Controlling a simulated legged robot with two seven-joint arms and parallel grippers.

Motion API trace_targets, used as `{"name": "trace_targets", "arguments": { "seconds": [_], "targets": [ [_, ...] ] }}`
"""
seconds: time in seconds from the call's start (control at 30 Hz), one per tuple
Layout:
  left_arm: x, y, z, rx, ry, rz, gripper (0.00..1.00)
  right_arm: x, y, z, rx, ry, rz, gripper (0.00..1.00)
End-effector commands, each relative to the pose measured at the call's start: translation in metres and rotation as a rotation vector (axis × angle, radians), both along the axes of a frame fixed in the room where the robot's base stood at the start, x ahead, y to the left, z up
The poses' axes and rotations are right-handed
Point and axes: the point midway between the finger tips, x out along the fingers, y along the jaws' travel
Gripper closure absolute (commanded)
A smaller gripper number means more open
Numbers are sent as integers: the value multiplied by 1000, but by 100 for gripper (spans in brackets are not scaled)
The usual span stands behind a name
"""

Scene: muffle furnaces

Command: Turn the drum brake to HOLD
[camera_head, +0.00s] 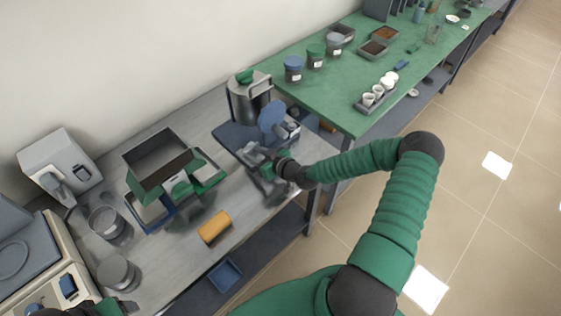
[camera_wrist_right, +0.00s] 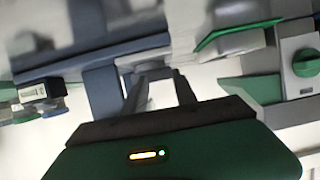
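My right gripper (camera_head: 262,165) is over the far right end of the grey bench, beside a dark blue-grey device with a round blue disc (camera_head: 271,117). In the right wrist view its two fingers (camera_wrist_right: 158,92) stand apart with a gap and nothing clearly held between them. Blurred grey and blue parts lie just beyond the fingertips; contact cannot be told. A green knob (camera_wrist_right: 306,63) on a grey panel shows at the right edge of that view. I cannot tell which part is the drum brake, and no HOLD mark is legible.
A steel canister (camera_head: 249,99) with a green lid stands behind the device. The green table (camera_head: 345,97) beyond holds jars and cups.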

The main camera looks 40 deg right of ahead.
Motion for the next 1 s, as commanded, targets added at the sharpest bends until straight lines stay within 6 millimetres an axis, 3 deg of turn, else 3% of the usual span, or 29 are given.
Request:
{"name": "trace_targets", "arguments": {
  "seconds": [0.03,0.13,1.0],
  "targets": [
    [0,0,3,0,0,0,29,-5,-10,3,-7,-2,-19,42],
    [0,0,7,0,0,0,29,-15,-10,7,-6,-2,-19,29],
    [0,0,37,0,0,0,29,-85,-16,35,-6,0,-20,29]
  ]
}}
